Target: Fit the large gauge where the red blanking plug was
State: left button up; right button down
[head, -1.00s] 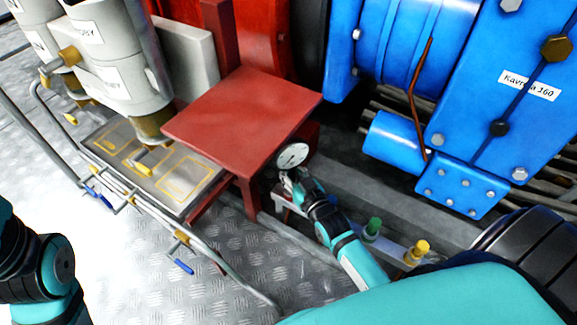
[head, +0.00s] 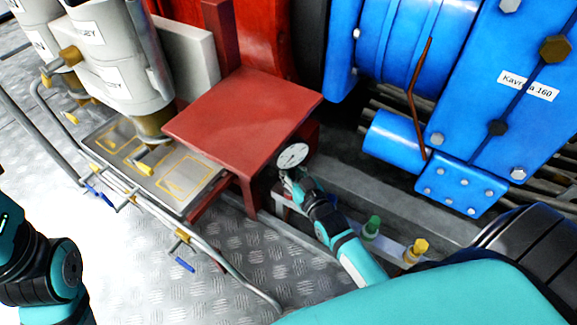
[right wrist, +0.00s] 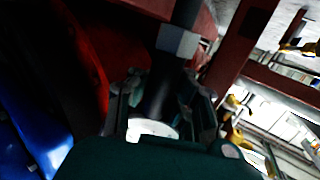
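The large gauge (head: 292,155) has a round white dial with a dark rim. In the head view it is just off the near right corner of the red table-like cover. My right gripper (head: 291,179) is at the gauge, directly below its dial. In the right wrist view, the white dial edge (right wrist: 153,128) is close to the palm, and the right gripper's fingers (right wrist: 164,100) lie on both sides of a dark body with a pale block beyond it. I cannot tell whether the gauge's stem is seated in a port. No red blanking plug can be made out. My left gripper is out of view.
The red cover (head: 240,112) overhangs beside the gauge. A grey rail with a green cap (head: 372,228) and a yellow cap (head: 416,250) runs under my right arm. Blue machinery (head: 400,140) stands to the right. White cylinders and pipes with blue-handled valves are at left.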

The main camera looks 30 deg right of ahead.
jog(key=shift+f+b, duration=0.65)
jog(key=shift+f, duration=0.65)
jog(key=c, duration=1.3)
grip_release()
jog(key=shift+c, duration=0.2)
jog(key=shift+f, duration=0.1)
jog(key=s+r, duration=0.1)
jog(key=s, duration=1.1)
jog(key=shift+r, duration=0.1)
